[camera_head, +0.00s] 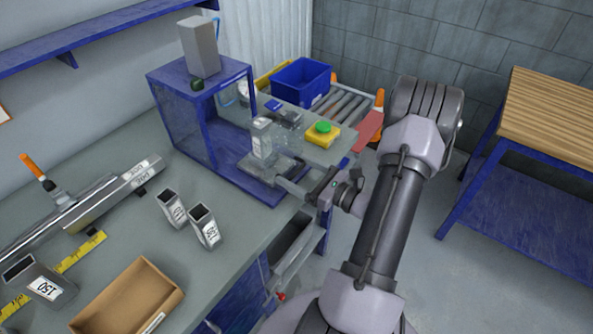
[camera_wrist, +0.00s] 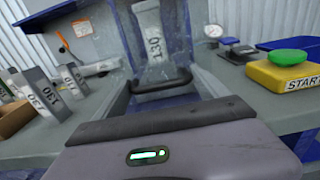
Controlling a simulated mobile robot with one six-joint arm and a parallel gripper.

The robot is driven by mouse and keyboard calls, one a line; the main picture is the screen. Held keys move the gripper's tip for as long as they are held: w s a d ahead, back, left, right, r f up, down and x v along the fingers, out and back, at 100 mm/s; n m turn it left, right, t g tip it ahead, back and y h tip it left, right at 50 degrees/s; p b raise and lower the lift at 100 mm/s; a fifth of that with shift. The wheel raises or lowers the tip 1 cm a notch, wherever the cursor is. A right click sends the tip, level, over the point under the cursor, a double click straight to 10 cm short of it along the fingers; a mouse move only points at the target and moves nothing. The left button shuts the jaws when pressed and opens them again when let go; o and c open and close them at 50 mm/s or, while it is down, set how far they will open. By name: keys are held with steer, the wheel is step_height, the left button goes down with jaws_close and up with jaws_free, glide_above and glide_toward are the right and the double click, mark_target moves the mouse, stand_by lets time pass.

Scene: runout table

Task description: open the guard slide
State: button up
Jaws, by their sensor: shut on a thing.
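The guard slide (camera_wrist: 205,82) is a clear panel at the open side of the blue guard housing (camera_head: 183,122). Its dark bar handle (camera_wrist: 160,86) runs across its lower edge in the wrist view. My gripper (camera_head: 306,190) is at the front edge of the bench, shut on what appears to be this handle; the fingertips are not clear in either view. Behind the clear panel stands a grey piece marked 130 (camera_wrist: 154,40), which also shows in the head view (camera_head: 261,140). How far the slide is open is hard to tell.
A yellow START box with a green button (camera_head: 323,131) stands right of the housing. A blue bin (camera_head: 300,80) and rollers lie behind. Marked tubes (camera_head: 205,226) and a cardboard tray (camera_head: 127,297) are on the bench at left. Floor right of my arm is clear up to a wooden-topped table (camera_head: 552,108).

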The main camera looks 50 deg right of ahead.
steer(key=o, duration=2)
steer(key=shift+c, duration=0.2)
steer(key=s+d+p, duration=0.1)
steer(key=s+p, duration=0.2)
steer(key=s, duration=1.4)
steer(key=shift+s+d, duration=0.15)
steer(key=shift+s, duration=0.05)
